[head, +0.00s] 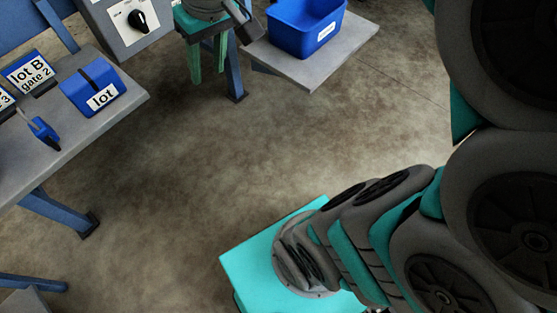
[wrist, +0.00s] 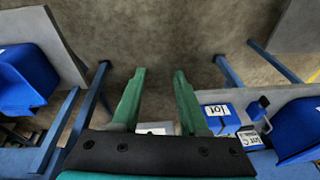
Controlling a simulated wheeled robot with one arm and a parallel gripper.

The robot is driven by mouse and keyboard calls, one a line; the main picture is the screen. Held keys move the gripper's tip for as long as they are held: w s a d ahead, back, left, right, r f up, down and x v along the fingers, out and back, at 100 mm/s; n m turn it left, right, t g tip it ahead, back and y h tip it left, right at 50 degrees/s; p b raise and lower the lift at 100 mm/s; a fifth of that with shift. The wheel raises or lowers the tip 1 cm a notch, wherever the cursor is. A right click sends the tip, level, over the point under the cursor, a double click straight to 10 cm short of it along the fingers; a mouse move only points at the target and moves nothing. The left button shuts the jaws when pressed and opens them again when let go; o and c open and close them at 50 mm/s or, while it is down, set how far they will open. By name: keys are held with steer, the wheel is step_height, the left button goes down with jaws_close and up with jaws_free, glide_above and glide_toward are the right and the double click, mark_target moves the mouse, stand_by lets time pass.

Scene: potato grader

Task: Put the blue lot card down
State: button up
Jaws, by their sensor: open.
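My gripper (head: 207,72) is open, its green fingers hanging over the floor to the right of the left table. In the wrist view the fingers (wrist: 160,73) stand apart with no card between their tips. A blue block marked "lot" (head: 82,84), with a dark slot on top, sits near the table's right end; it also shows in the wrist view (wrist: 214,121). A blue sign reading "lot B gate 2" (head: 27,70) stands behind it. A small blue piece (head: 43,130) is near the table's front edge. I cannot tell which blue piece is the lot card.
A grey box with a black knob (head: 138,19) is just left of my gripper. A blue bin (head: 300,38) stands on a grey shelf (head: 345,50) to the right. The left table (head: 75,125) has blue legs. The floor between is clear.

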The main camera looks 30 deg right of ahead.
steer(key=s+d+f+m+g, duration=0.1)
steer(key=s+f+g, duration=0.1)
steer(key=s+f, duration=0.4)
steer(key=s+d+f+m+g+h, duration=0.1)
steer(key=s+d+f+g, duration=0.1)
steer(key=s+f, duration=0.4)
steer(key=s, duration=0.5)
steer(key=shift+s+d, duration=0.2)
steer(key=shift+d, duration=0.05)
steer(key=shift+d+r, duration=0.1)
